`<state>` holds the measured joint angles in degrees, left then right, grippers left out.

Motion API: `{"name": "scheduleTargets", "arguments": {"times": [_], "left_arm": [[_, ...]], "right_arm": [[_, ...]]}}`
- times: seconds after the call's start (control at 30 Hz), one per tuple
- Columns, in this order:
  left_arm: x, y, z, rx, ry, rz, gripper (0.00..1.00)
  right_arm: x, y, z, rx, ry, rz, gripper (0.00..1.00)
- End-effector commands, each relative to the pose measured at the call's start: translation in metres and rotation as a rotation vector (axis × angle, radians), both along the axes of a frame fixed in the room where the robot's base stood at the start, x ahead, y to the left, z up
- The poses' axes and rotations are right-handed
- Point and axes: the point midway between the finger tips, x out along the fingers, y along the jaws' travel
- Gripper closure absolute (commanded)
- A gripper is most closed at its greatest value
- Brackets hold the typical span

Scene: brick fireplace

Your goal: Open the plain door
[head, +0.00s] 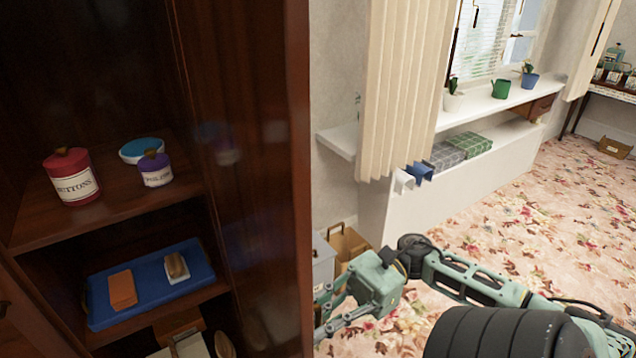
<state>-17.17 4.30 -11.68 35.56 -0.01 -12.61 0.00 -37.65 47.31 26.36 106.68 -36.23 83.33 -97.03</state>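A dark wood cabinet (120,215) stands open on the left, its shelves in plain view. A tall glossy dark wood panel (255,150) runs along its right side; I cannot tell whether this is a swung-open door or the cabinet's side wall. Part of another wood panel (25,320) shows at the lower left, with a small dark spot like a knob at the picture's edge. I cannot tell which is the plain door. My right gripper (322,318) points left, its fingers apart and empty, close to the tall panel's lower edge in the picture. My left gripper is out of view.
A red tin (72,176), a purple tin (155,170) and a blue tray (150,284) are on the shelves. A grey box (322,262) and brown bag (347,245) stand behind my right gripper. Floral carpet (500,220) is clear to the right, below the windowsill (500,98).

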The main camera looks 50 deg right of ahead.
Motion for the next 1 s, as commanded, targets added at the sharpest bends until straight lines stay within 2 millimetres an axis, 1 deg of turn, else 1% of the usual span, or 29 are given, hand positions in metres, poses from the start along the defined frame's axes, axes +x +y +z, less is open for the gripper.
{"name": "scheduleTargets", "arguments": {"times": [0.17,0.27,0.37,0.6,0.7,0.83,1.0], "left_arm": [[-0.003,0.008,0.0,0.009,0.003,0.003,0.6],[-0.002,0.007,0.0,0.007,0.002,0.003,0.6],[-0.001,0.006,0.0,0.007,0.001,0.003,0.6],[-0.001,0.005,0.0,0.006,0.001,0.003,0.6],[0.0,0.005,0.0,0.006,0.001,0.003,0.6],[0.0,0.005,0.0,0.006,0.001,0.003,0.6],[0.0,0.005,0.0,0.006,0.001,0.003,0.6]], "right_arm": [[0.0,-0.003,0.0,0.0,-0.001,-0.001,0.83],[-0.002,-0.013,0.0,0.0,0.0,-0.002,0.83],[-0.005,-0.031,0.0,0.0,0.0,-0.005,0.83],[-0.015,-0.082,0.0,0.0,0.0,-0.004,0.83],[-0.019,-0.098,0.0,0.001,0.0,-0.004,0.83],[-0.021,-0.112,0.0,0.0,-0.001,-0.002,0.83],[-0.023,-0.118,0.0,0.0,-0.001,0.001,0.83]]}}
